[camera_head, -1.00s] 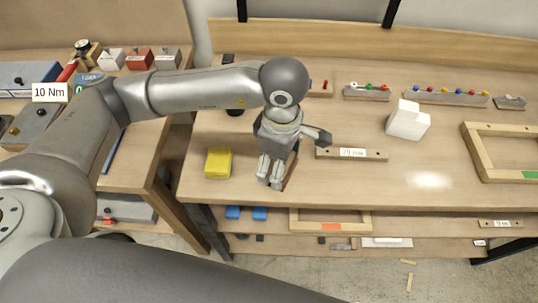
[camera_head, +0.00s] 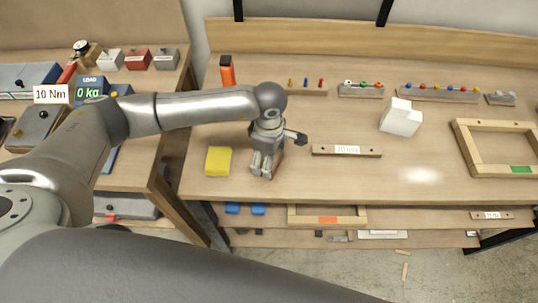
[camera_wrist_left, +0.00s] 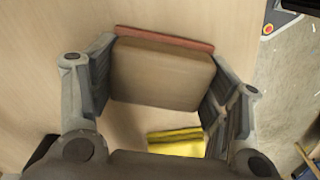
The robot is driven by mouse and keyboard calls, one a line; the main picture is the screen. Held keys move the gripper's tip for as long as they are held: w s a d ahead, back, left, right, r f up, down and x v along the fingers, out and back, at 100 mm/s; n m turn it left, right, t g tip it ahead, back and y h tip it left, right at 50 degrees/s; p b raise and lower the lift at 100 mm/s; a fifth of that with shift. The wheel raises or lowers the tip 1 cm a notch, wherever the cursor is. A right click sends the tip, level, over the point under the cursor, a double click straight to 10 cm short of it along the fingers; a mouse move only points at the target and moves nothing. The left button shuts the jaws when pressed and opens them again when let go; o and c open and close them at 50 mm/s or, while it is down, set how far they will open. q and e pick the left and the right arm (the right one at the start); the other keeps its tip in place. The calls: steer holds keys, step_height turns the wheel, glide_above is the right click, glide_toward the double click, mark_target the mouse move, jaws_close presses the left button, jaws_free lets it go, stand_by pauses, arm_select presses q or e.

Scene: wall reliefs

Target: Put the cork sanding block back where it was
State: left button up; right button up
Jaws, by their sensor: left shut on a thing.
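The cork sanding block (camera_wrist_left: 162,75) is brown with a reddish strip along its far edge in the left wrist view. My left gripper (camera_wrist_left: 160,85) is shut on it, with one finger at each side. In the head view the left gripper (camera_head: 264,168) points down low over the near left part of the workbench (camera_head: 330,185). Only a thin reddish edge of the block (camera_head: 277,161) shows there beside the fingers. I cannot tell whether the block touches the bench top. My right gripper is not in view.
A yellow block (camera_head: 218,161) lies close to the left of the gripper. A labelled wooden bar (camera_head: 347,150) lies to the right, with a white block (camera_head: 401,118) beyond. An orange-and-black item (camera_head: 227,71) stands behind. The bench's near edge is close.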

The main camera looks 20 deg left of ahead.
arm_select(q)
steer(key=shift+f, duration=0.15)
steer(key=o, duration=1.1)
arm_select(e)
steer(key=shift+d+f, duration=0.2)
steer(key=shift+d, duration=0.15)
arm_select(q)
steer(key=shift+r, duration=0.55)
step_height(320, 180, up, 11)
steer(key=shift+r+b, duration=0.15)
steer(key=shift+b, duration=1.05)
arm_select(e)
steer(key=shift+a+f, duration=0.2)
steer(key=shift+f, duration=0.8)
